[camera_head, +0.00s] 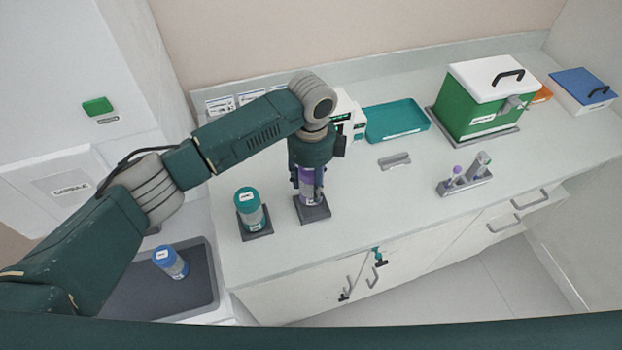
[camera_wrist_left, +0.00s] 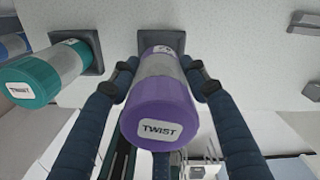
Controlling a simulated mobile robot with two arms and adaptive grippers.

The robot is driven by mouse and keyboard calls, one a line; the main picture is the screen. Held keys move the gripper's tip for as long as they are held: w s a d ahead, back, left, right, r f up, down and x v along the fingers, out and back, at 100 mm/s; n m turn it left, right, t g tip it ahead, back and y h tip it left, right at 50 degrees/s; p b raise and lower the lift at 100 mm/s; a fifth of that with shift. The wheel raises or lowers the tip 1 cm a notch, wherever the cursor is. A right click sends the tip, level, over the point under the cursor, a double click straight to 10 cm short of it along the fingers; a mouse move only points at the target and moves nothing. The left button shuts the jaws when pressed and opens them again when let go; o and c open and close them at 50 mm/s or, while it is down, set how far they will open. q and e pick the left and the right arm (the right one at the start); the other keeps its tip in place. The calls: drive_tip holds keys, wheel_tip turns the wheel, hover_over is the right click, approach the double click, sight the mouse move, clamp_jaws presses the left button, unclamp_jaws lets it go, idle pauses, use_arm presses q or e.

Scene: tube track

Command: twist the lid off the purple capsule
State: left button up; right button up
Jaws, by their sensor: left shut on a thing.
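The purple capsule (camera_head: 308,199) stands upright in a dark square base (camera_head: 313,213) on the counter, under my left gripper. In the left wrist view its purple lid (camera_wrist_left: 160,112), labelled TWIST, faces the camera, with the clear grey body (camera_wrist_left: 162,68) beyond it. My left gripper (camera_head: 308,182) points straight down and is shut on the capsule, one finger on each side near the top. The lid is on the body. The exact contact height is hard to tell. My right gripper is not in view.
A teal-lidded capsule (camera_head: 249,208) stands in its own base close on the left. A blue-lidded capsule (camera_head: 170,262) is in the dark tray (camera_head: 203,292) at lower left. Behind are a teal tray (camera_head: 398,122) and a green box (camera_head: 485,105). A grey holder (camera_head: 466,187) stands at right.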

use_arm(q)
drive_tip(key=m, duration=0.5)
drive_tip(key=shift+d+r+m, duration=0.1)
drive_tip(key=shift+d+m, duration=0.05)
drive_tip(key=shift+m, duration=0.15)
drive_tip(key=m+b, duration=0.1)
drive_tip(key=m, duration=0.1)
drive_tip(key=m+b, duration=0.2)
drive_tip(key=m, duration=0.1)
drive_tip(key=m+b, duration=0.2)
drive_tip(key=shift+w+f, duration=0.1)
drive_tip(key=shift+f, duration=0.25)
drive_tip(key=m+b, duration=0.2)
drive_tip(key=m, duration=0.1)
drive_tip(key=shift+r, duration=0.1)
drive_tip(key=shift+f+b, duration=0.35)
drive_tip(key=shift+f, duration=0.55)
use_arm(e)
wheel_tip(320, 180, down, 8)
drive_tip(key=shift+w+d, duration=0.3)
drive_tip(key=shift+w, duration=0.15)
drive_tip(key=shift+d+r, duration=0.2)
use_arm(q)
drive_tip(key=shift+f, duration=0.1)
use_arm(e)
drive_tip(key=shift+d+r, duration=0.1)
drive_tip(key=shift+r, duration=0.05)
use_arm(q)
drive_tip(key=shift+f, duration=0.2)
